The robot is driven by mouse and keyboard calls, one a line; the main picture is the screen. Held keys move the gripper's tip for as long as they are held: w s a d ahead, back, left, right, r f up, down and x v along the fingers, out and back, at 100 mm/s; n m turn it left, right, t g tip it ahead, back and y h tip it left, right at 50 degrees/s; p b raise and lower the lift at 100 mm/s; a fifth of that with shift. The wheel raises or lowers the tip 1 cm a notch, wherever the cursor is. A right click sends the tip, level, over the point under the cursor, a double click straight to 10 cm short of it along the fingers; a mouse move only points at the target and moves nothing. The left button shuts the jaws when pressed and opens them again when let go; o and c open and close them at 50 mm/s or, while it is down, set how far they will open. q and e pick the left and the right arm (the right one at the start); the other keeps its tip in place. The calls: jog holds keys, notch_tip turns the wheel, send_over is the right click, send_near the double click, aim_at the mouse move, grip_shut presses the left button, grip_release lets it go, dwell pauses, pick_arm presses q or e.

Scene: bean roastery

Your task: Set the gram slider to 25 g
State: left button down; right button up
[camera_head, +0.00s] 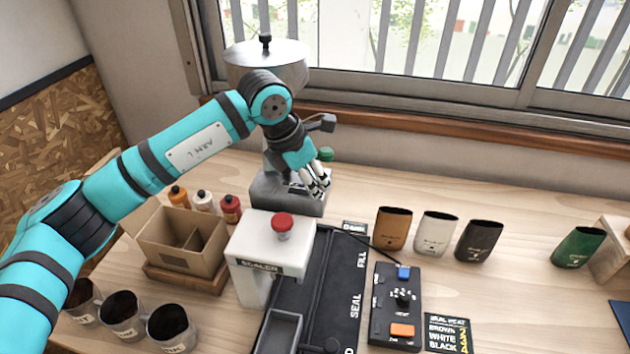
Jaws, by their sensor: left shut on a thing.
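The grey dosing machine (285,197) stands at the back of the bench below a round metal hopper (268,62). My left gripper (318,187) reaches down in front of the machine, its fingers shut at the machine's base on what appears to be the gram slider's knob. The fingers and wrist cover the slider, so its scale and gram setting cannot be read. A green knob (326,154) shows just behind the gripper. My right gripper is not in view.
A white sealer (270,245) with a red button stands in front of the machine, beside a black track (335,280). A control box (395,310), several bags and a heat card (447,335) are to the right. A carton (180,245), bottles and cups stand left.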

aim_at(296, 189)
pick_arm(q)
jog(key=a+b, duration=0.1)
jog(key=a, duration=0.1)
jog(key=w+a+b, duration=0.1)
jog(key=a, duration=0.1)
jog(key=shift+a+f+b, duration=0.15)
jog(key=shift+a+b, duration=0.05)
jog(key=shift+b, duration=0.15)
jog(key=shift+a, duration=0.25)
jog(key=shift+r, duration=0.25)
jog(key=c, duration=1.2)
grip_release()
jog(key=shift+a, duration=0.15)
jog(key=v, duration=1.2)
jog(key=shift+f, duration=0.1)
jog(key=shift+f, duration=0.1)
